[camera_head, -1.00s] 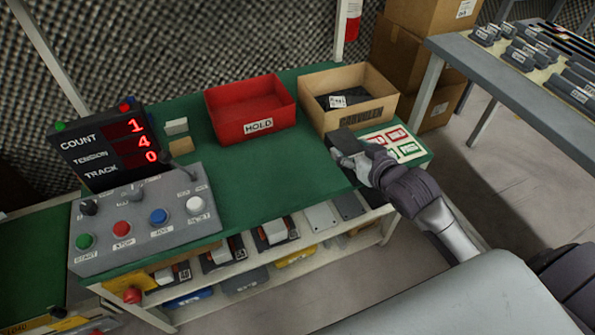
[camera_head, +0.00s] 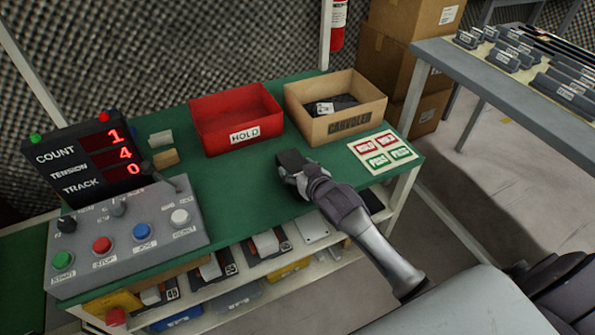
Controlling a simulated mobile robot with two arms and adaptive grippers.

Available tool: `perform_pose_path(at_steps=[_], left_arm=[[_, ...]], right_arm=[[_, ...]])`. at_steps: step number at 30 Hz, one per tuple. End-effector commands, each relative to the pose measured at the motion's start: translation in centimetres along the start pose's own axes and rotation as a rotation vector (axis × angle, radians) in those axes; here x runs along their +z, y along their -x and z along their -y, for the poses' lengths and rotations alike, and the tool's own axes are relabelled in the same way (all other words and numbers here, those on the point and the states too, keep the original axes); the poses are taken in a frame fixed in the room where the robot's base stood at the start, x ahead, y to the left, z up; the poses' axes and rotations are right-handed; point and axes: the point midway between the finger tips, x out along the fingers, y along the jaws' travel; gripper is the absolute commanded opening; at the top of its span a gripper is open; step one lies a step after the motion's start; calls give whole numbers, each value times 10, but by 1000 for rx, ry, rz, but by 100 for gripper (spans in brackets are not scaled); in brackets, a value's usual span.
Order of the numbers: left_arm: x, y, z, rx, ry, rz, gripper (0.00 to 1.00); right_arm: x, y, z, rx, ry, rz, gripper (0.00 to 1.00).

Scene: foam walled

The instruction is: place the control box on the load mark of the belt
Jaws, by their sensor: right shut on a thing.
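My right gripper (camera_head: 292,166) is above or near the front of the green tabletop, left of the sign card. It is shut on a small dark thing (camera_head: 291,158), mostly hidden by the fingers; I cannot tell for sure that it is the control box. A green strip at the lower left edge (camera_head: 22,252) may be part of the belt. The load mark is not in view now. My left gripper is not in view.
A red HOLD bin (camera_head: 238,118) and a cardboard box (camera_head: 350,122) with dark items stand at the back of the green table (camera_head: 235,190). A grey button console (camera_head: 130,240) and counter display (camera_head: 85,160) fill its left end. A grey table (camera_head: 490,85) is at right.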

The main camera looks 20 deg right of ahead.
Motion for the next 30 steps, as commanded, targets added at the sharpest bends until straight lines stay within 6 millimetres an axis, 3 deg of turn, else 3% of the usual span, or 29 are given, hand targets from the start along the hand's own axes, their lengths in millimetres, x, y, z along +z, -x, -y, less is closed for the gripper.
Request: perform_pose_path(at_steps=[11,12,16,27,30], left_arm=[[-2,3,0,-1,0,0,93],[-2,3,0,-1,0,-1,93],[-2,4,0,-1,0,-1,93],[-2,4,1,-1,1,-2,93],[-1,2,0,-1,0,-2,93]], right_arm=[[3,-2,0,0,1,-3,19],[5,-2,0,0,1,0,70],[4,-2,0,0,1,-1,92],[2,-1,0,0,1,-1,93],[1,8,0,0,1,-1,93]])
